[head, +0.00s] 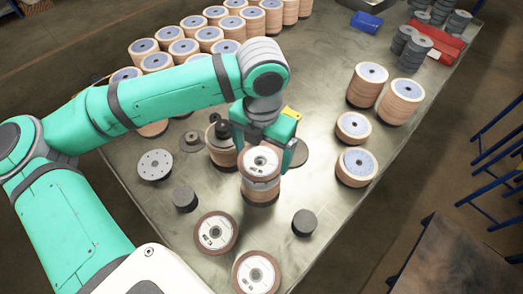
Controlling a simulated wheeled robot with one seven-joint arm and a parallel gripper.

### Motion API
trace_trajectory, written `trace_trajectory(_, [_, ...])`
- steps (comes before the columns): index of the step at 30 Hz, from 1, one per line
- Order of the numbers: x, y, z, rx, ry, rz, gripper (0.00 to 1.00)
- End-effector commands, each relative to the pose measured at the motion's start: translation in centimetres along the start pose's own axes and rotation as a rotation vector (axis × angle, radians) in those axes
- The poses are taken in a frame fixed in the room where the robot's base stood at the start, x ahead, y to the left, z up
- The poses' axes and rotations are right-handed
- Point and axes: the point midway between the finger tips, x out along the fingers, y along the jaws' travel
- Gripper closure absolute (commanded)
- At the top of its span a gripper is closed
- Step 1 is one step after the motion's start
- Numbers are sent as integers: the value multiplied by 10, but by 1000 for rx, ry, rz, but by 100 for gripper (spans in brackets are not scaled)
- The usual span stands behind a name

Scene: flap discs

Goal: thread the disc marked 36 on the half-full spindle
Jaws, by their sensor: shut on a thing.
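My gripper (267,150) is shut on a brown-rimmed disc (261,162) with a white label and holds it face up, roughly level. The print on its label is too small to read as 36. Directly below it in the picture is a brown stack (260,194); whether the disc touches it I cannot tell. Any spindle post there is hidden by the disc. Behind and left of my gripper, another brown stack (221,157) has a dark post or knob (222,130) on top, partly hidden by the gripper. Which spindle is half-full I cannot tell.
Two labelled discs lie nearer the front, one (215,232) left and one (256,273) at the edge. Dark cylinders (184,198) (304,222) and a holed grey plate (155,164) stand nearby. Disc stacks (357,165) stand right; many fill the back. Red trays (441,45) are far right.

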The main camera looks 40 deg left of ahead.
Motion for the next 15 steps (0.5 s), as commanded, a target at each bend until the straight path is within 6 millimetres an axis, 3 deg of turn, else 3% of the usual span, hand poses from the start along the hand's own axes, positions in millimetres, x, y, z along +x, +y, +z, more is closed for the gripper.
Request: trace_trajectory(15, [7,0,0,0,-1,0,37])
